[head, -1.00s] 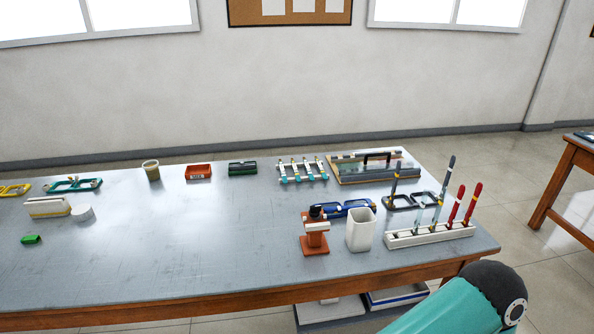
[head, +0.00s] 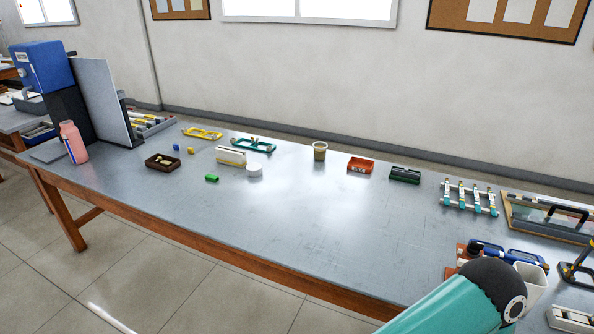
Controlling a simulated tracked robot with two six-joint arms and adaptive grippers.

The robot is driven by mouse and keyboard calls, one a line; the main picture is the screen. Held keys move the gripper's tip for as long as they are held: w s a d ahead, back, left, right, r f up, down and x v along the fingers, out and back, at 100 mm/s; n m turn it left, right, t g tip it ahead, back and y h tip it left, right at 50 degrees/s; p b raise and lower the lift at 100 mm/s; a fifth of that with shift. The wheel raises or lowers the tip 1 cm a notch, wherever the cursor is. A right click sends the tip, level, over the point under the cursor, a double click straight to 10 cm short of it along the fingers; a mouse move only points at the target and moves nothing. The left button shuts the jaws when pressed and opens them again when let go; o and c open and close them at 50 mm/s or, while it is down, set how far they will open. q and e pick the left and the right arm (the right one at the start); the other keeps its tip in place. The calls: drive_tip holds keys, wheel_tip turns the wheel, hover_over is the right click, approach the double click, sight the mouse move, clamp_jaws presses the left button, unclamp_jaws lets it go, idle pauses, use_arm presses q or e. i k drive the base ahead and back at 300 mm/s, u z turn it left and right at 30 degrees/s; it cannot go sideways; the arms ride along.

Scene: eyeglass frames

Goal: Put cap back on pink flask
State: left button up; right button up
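A pink flask (head: 75,146) stands upright at the far left end of the table, beside a grey upright panel. Its top is too small to tell whether it is open. A small white round piece (head: 255,171) lies on the table left of the middle; I cannot tell whether it is the cap. Neither of my grippers shows. Only a teal and black link of my arm is in view at the lower right.
The metal table (head: 310,225) has a wide clear middle and front. A brown tray (head: 162,163), a green block (head: 211,178), a white holder (head: 231,156) and small blue and yellow pieces lie between flask and middle. A beige cup (head: 320,151) and red tray (head: 360,165) stand farther back.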

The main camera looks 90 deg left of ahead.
sight(72, 140)
drive_tip(key=u, duration=0.25)
drive_tip(key=i, duration=0.3)
drive_tip(key=u, duration=2.5)
drive_tip(key=i, duration=0.2)
drive_tip(key=u, duration=1)
drive_tip(key=k, duration=0.6)
drive_tip(key=u, duration=0.5)
drive_tip(key=i, duration=1.65)
drive_tip(key=z, duration=0.5)
